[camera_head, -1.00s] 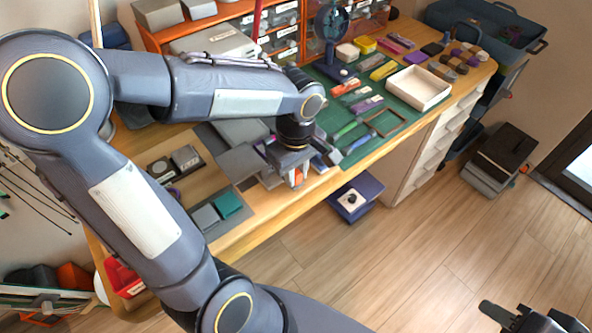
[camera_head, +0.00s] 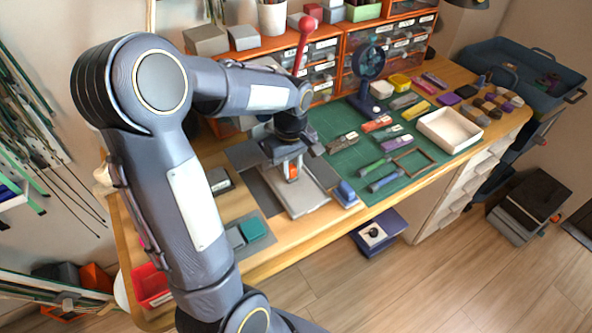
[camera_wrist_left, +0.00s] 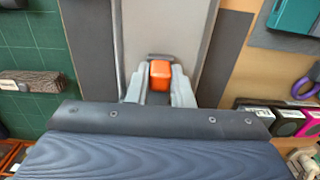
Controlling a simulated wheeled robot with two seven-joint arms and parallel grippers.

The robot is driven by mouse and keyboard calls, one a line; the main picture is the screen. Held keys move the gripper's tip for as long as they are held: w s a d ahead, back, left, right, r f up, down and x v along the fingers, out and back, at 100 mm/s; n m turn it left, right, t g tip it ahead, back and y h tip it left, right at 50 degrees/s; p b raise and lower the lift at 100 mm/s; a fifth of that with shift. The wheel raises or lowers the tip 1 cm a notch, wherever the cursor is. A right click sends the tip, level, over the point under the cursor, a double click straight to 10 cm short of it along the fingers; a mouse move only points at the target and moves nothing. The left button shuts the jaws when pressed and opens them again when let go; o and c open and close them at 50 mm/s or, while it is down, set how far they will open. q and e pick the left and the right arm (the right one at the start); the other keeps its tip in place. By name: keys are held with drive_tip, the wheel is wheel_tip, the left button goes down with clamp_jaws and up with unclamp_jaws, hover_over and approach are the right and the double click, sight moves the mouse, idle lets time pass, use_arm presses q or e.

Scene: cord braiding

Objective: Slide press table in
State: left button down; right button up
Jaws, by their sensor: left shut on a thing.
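The press table appears to be the pale grey flat plate (camera_head: 304,203) on the workbench, near its front edge. It also shows in the left wrist view as a long grey plate (camera_wrist_left: 172,30). A small orange block (camera_wrist_left: 160,72) sits at its end there. My left gripper (camera_head: 292,173) is over the plate in the head view, pointing down. Its fingers (camera_wrist_left: 158,92) are shut on the orange block, which shows between them. My wrist hides part of the plate's far end. My right gripper is not in view.
A green cutting mat (camera_head: 345,172) with tools lies right of the plate. A white tray (camera_head: 449,131) and a blue fan (camera_head: 370,64) stand on it. A red-knobbed lever (camera_head: 306,27) rises behind. A teal block (camera_head: 252,229) lies at left front.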

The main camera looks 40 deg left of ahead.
use_arm(q)
drive_tip(key=shift+a, duration=0.1)
drive_tip(key=c, duration=1.3)
unclamp_jaws()
